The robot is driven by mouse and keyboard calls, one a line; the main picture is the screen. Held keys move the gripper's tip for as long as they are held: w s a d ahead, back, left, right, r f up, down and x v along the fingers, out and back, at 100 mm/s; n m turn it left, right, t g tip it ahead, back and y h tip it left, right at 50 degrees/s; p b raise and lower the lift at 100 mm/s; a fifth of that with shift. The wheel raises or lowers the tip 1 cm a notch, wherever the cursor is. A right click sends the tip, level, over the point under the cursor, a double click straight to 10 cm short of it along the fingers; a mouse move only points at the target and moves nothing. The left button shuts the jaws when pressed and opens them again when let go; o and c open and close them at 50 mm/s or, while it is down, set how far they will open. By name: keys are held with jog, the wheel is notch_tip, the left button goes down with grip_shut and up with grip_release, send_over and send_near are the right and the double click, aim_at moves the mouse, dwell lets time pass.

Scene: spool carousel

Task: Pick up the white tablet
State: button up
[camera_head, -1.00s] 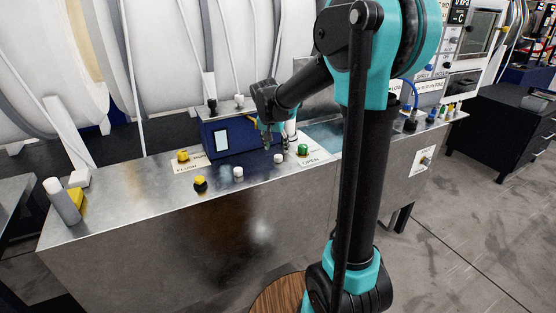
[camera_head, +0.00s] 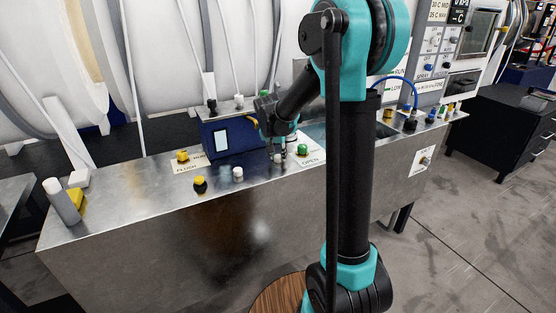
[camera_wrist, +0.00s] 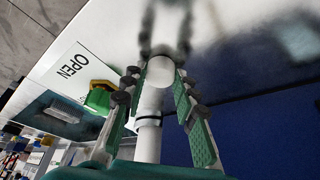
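The white tablet (camera_wrist: 160,71) shows in the wrist view as a small pale round piece between my fingertips. In the head view a small white piece (camera_head: 277,158) sits on the metal counter just below my gripper (camera_head: 279,148). In the wrist view my gripper (camera_wrist: 160,78) is open, with one finger on each side of the tablet. Whether either finger touches it is unclear. Another small white piece (camera_head: 238,172) stands on the counter to the left.
A green button (camera_head: 302,149) with an OPEN label is close to the right of my gripper. A dark blue box (camera_head: 228,137) stands behind and left. Yellow-topped pieces (camera_head: 200,184) are further left.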

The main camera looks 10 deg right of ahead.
aim_at(277, 157)
jog(key=c, duration=0.4)
jog(key=shift+o, duration=0.2)
notch_tip(277, 157, up, 20)
dwell(0.5)
